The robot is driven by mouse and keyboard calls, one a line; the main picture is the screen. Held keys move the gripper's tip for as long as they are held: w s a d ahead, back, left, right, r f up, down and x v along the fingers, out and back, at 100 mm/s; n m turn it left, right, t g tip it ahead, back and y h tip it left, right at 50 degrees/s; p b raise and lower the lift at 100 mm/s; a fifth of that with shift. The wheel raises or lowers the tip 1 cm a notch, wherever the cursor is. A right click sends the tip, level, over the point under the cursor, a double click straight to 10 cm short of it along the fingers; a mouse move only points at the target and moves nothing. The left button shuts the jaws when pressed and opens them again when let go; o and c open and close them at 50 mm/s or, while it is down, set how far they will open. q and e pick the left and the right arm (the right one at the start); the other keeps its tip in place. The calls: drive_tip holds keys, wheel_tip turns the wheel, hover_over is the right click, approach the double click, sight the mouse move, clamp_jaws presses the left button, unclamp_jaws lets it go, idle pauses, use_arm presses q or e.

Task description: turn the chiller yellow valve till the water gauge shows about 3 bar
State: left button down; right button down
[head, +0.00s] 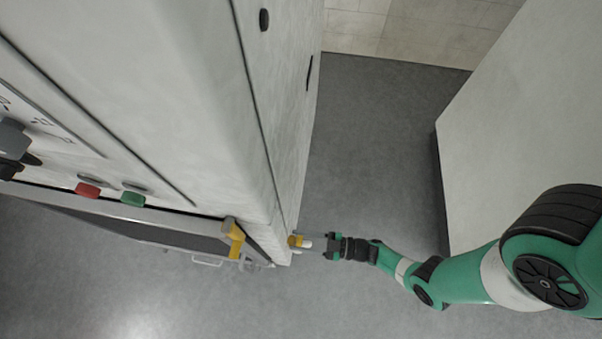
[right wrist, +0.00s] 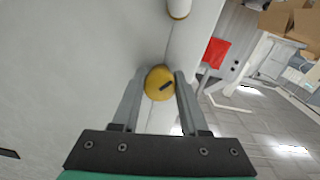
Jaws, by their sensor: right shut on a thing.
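The yellow valve (head: 295,241) sits on the side of the white machine, near its front corner. In the right wrist view it is a round yellow knob (right wrist: 157,78) with a dark mark on its face. My right gripper (head: 316,243) reaches it from the right, and its two fingers stand on either side of the knob, shut on it. The fingers also show in the right wrist view (right wrist: 160,90). The water gauge is not visible in either view. My left gripper is not in view.
The white machine (head: 190,90) fills the left, with a red button (head: 88,190) and a green button (head: 133,199) on its front. A white block (head: 520,120) stands at the right. Grey floor (head: 385,130) lies open between them. A pale, yellow-rimmed fitting (right wrist: 179,8) is above the knob.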

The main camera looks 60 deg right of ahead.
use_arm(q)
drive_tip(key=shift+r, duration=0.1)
use_arm(e)
drive_tip(key=shift+m, duration=1)
drive_tip(key=shift+c, duration=2.1)
unclamp_jaws()
